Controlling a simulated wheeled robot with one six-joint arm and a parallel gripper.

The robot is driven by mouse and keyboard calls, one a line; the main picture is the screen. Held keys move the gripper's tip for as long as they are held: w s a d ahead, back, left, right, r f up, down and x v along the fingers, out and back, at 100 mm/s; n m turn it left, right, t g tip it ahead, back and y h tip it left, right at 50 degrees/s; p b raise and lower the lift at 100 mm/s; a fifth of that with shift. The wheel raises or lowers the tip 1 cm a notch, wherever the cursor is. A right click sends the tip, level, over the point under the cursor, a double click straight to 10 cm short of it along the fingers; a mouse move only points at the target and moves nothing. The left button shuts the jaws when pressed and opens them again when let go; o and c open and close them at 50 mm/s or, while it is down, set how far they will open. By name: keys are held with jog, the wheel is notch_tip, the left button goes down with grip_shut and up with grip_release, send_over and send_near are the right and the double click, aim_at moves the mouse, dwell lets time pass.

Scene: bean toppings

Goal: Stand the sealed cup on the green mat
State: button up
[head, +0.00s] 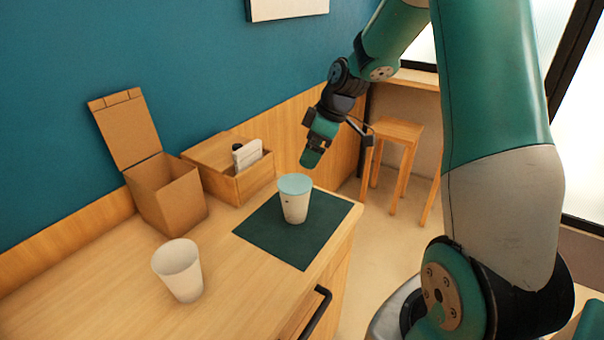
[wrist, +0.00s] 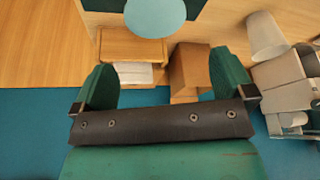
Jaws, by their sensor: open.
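The sealed cup (head: 295,204) is white with a flat pale blue lid. It stands upright on the dark green mat (head: 268,232), towards the mat's far side. Its lid (wrist: 155,17) shows at the top of the wrist view, with bits of the mat (wrist: 194,8) beside it. My gripper (head: 314,152) is above and slightly right of the cup in the head view, apart from it. In the wrist view its two green fingers (wrist: 163,82) are wide apart with nothing held between them.
An open white cup (head: 179,272) stands left of the mat, near the front. A cardboard box (head: 168,195) with its lid up and a wooden holder box (head: 228,168) stand along the blue wall. A drawer handle (head: 316,311) sticks out at the counter front. Stools stand beyond.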

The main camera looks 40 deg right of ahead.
jog(key=s+a+r+g+y, duration=0.1)
jog(key=s+a+r, duration=0.25)
jog(key=a, duration=0.45)
jog(key=s+a+r, duration=0.3)
jog(key=s+a, duration=0.2)
jog(key=a, duration=0.4)
jog(key=s+a+r+g, duration=0.1)
jog(key=s+a, duration=0.3)
jog(key=s, duration=0.4)
jog(key=s+a+r+m+g, duration=0.1)
jog(key=s+a, duration=0.4)
jog(key=s, duration=0.3)
jog(key=shift+s+r, duration=0.2)
jog(key=shift+s, duration=0.1)
jog(key=shift+a, duration=0.1)
